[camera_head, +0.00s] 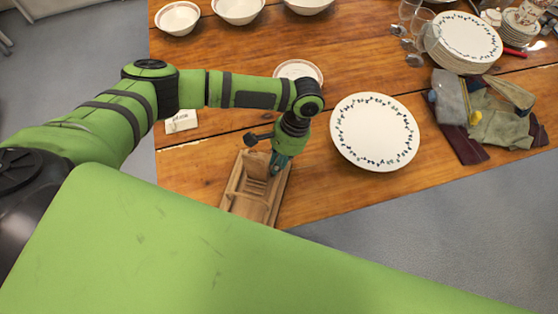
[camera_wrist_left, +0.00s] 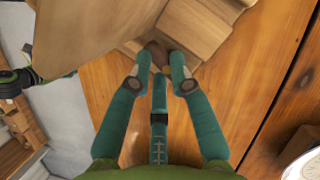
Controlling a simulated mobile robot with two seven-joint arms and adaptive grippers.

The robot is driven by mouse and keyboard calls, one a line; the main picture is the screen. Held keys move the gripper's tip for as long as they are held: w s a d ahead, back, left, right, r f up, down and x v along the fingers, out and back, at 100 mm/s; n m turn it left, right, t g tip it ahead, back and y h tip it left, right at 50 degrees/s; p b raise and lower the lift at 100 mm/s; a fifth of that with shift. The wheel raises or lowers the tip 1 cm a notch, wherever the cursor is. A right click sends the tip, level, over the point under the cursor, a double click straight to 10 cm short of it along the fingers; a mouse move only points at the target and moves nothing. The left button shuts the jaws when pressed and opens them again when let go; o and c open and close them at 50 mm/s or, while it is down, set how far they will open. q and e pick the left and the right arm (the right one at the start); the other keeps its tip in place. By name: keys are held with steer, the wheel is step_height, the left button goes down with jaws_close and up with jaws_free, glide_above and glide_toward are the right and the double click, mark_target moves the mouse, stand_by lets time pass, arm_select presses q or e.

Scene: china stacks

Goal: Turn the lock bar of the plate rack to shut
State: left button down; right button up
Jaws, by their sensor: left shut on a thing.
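The wooden plate rack (camera_head: 251,207) stands near the front edge of the table, with slats inside its frame. In the left wrist view, its pale wood (camera_wrist_left: 195,30) fills the top. My left gripper (camera_head: 278,168) points down at the rack's upper right end. Its teal fingers (camera_wrist_left: 157,62) are closed in around a small dark brown piece, which looks like the lock bar (camera_wrist_left: 158,47). The fingers hide most of the bar, so I cannot tell its exact angle. My right gripper is not in view.
A large plate with a dark-patterned rim (camera_head: 375,131) lies right of the rack. A smaller plate (camera_head: 299,71) lies behind my wrist. A white sign (camera_head: 181,122) stands left. Folded cloths (camera_head: 490,115), stacked plates (camera_head: 466,38) and glasses (camera_head: 415,45) are at the right. Bowls (camera_head: 239,10) line the back.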

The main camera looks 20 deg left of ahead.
arm_select(q)
steer(key=shift+r+m+p, duration=0.1)
steer(key=shift+m+p, duration=0.35)
steer(key=shift+m, duration=0.05)
steer(key=shift+m+t+y+p, duration=0.3)
steer(key=shift+m+y+p, duration=0.1)
steer(key=shift+m, duration=0.6)
